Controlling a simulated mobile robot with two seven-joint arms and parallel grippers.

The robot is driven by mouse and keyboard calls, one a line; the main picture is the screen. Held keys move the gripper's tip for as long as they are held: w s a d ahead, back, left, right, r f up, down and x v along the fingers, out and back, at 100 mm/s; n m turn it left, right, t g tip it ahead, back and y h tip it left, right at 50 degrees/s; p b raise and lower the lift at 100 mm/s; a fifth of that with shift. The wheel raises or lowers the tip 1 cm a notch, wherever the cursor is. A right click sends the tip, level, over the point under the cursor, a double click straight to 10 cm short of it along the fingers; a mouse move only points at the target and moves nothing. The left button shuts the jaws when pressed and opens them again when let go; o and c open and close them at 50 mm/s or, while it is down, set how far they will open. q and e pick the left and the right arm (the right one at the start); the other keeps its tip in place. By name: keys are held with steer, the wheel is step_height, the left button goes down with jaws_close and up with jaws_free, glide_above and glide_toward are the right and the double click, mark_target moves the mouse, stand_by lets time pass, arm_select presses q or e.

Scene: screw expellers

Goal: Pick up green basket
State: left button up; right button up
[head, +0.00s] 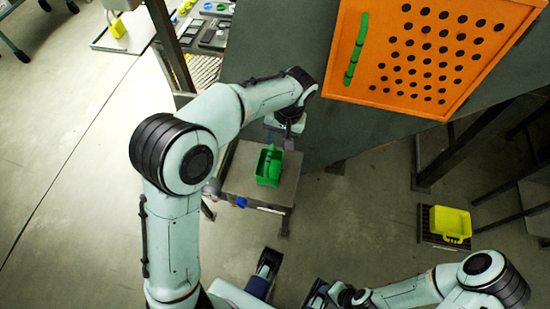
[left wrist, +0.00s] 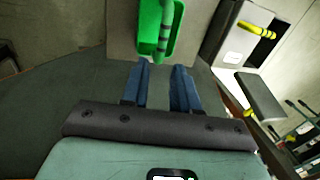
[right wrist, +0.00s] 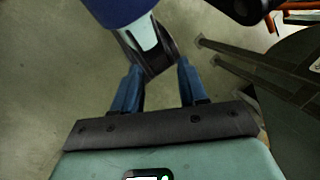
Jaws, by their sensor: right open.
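The green basket (head: 269,168) stands upright on a small grey-brown stand (head: 240,178), with its handle across the top. My left gripper (head: 288,138) is beside its upper right end in the head view. In the left wrist view the basket (left wrist: 147,28) and its handle lie just beyond the fingertips (left wrist: 160,66). The left fingers are apart with nothing between them, and I see no contact with the basket. My right gripper (right wrist: 160,66) is open, away from the basket, with parts of my own body beyond its fingertips.
An orange perforated board (head: 425,55) with a green strip lies on the dark green surface (head: 365,125) at the upper right. A yellow basket (head: 450,222) stands on a dark grate at the right. A metal post (head: 170,45) rises at the upper left. Floor at left is clear.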

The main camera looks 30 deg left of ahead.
mark_target(269, 157)
arm_select(q)
steer(key=f, duration=0.2)
steer(key=s+f+b, duration=0.1)
steer(key=f, duration=0.1)
steer(key=a+f, duration=0.1)
steer(key=f, duration=0.1)
steer(key=shift+s+f, duration=0.1)
steer(key=shift+s, duration=0.05)
steer(key=shift+s+a+f+b, duration=0.1)
steer(key=shift+a+f+b, duration=0.2)
steer(key=shift+f, duration=0.7)
steer(key=shift+s+a+f+b, duration=0.15)
steer(key=shift+f+b, duration=0.3)
steer(key=shift+f, duration=0.6)
steer(key=shift+s+a+f+b, duration=0.1)
steer(key=shift+a+f+b, duration=0.2)
steer(key=shift+f, duration=0.7)
steer(key=shift+d, duration=0.1)
arm_select(e)
steer(key=w+d+f+t, duration=0.1)
steer(key=w+d+f, duration=0.1)
steer(key=w+f, duration=0.2)
steer(key=shift+w+d+t+h, duration=0.15)
steer(key=shift+d+t+h, duration=0.05)
steer(key=shift+t+h, duration=0.2)
arm_select(q)
jaws_close()
